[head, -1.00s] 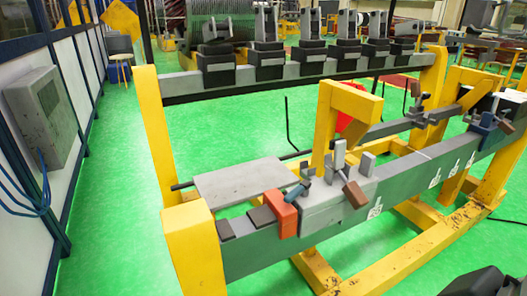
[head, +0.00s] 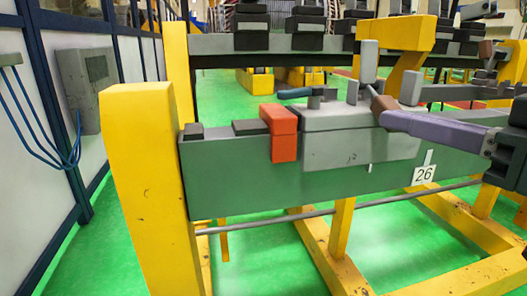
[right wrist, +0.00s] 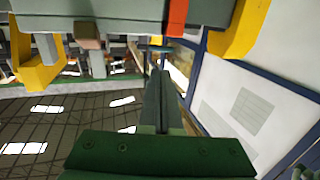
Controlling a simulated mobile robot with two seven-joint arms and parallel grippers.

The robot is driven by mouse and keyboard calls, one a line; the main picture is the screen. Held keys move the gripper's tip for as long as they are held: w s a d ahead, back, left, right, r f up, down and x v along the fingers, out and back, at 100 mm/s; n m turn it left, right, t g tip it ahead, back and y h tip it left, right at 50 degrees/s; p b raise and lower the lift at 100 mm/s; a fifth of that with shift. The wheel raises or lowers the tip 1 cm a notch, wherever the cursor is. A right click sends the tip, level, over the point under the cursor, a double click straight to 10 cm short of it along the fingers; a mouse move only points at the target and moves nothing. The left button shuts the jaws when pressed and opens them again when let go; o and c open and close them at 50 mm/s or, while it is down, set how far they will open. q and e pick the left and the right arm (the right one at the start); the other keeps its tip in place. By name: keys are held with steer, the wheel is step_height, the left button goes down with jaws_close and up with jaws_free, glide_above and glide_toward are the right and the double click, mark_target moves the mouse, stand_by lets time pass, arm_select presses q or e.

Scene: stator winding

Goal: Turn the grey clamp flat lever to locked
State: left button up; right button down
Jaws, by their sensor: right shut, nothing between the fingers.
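The grey clamp (head: 350,140) sits on the green beam, beside an orange block (head: 284,130). A flat lever with a blue handle (head: 293,93) lies about level on its top left, pointing left. A brown-handled part (head: 381,102) tilts at its right side. My right gripper (head: 386,118) reaches in from the right, shut and empty, its tips in front of the clamp near the brown handle; contact cannot be told. In the right wrist view its closed fingers (right wrist: 161,75) point toward the blue lever (right wrist: 160,48), which lies beyond the tips. My left gripper is out of view.
A yellow post (head: 145,190) stands at the left end of the green beam (head: 250,185). A yellow bracket (head: 405,35) rises behind the clamp. A rear rail (head: 215,45) carries several dark blocks. A label 26 (head: 424,175) hangs on the beam's front.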

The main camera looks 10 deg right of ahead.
steer(key=y, duration=0.1)
steer(key=b, duration=0.2)
glide_toward(292, 95)
steer(key=shift+n, duration=0.4)
steer(key=x, duration=0.6)
steer(key=shift+w+a+f, duration=0.1)
steer(key=shift+w, duration=0.3)
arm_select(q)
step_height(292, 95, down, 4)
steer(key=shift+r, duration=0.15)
arm_select(e)
steer(key=shift+a, duration=0.15)
